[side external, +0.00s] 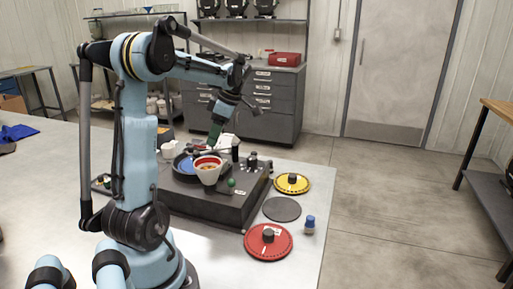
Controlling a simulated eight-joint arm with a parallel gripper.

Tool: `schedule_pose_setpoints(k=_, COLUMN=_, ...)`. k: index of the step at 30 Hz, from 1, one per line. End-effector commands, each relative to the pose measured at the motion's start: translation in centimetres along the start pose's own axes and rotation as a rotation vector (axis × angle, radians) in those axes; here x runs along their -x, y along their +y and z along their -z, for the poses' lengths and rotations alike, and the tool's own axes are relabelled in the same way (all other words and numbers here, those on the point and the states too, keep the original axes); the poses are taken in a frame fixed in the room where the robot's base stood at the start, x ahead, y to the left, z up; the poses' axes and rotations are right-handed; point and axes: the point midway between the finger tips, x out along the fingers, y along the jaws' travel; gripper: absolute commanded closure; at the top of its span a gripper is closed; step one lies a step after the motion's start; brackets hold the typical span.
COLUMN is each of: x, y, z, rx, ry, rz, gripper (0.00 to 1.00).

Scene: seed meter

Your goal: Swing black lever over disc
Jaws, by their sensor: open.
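The seed meter (215,206) is a dark box on the pale table, with a blue disc (181,165) on its top left. A cup with a red rim (207,172) stands on the meter in front of the disc and hides part of it. An upright black part (235,152) rises behind the cup; I cannot tell whether it is the black lever. My gripper (215,142) points down above the rear of the meter, close to the disc. It is open, but its fingertips are small and partly blend with things behind. I cannot tell whether it touches anything.
A yellow disc (292,183), a dark grey disc (282,209) and a red disc (268,241) lie right of the meter. A small blue-capped bottle (309,225) stands near the table's right edge. White containers (168,150) stand behind the meter at left. The table's front middle is clear.

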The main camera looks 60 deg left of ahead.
Motion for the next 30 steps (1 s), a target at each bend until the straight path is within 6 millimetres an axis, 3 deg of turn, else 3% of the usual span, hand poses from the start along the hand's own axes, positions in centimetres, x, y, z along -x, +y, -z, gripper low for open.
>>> schedule_pose_setpoints(k=18, x=9.8, y=0.0, z=-0.1, rx=-0.001, ry=0.0, rz=0.0, gripper=0.5)
schedule_pose_setpoints(k=30, x=11.4, y=-0.1, z=0.0, rx=0.0, ry=0.0, rz=0.0, gripper=0.5)
